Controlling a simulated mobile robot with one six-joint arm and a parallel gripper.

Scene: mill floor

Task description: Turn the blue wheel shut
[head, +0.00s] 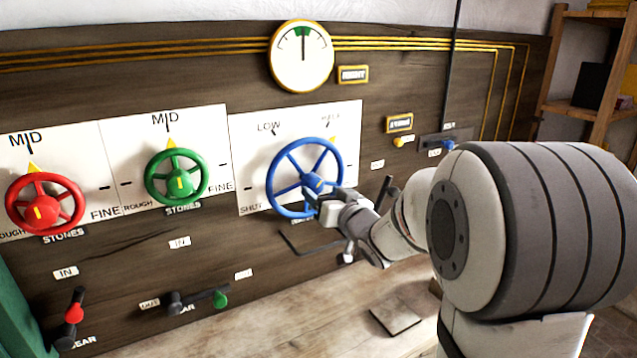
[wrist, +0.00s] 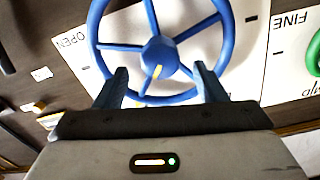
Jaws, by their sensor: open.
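The blue wheel (head: 276,180) is mounted upright on a white dial plate marked LOW, half and shut in the head view. Shut is at lower left. A yellow mark shows on its hub, and a yellow pointer at its upper right is near the half tick. The wheel also shows in the wrist view (wrist: 158,52), where OPEN is read at left. My gripper (head: 318,196) is at the wheel's lower right in the head view. In the wrist view my gripper (wrist: 160,76) is open, its two fingers apart over the rim. I cannot tell whether they touch it.
A red wheel (head: 24,212) and a green wheel (head: 150,180) stand left on the same panel. A round gauge (head: 302,70) is above. Small levers (head: 74,310) and a bent rod (head: 300,248) sit below. A shelf (head: 575,110) stands at right.

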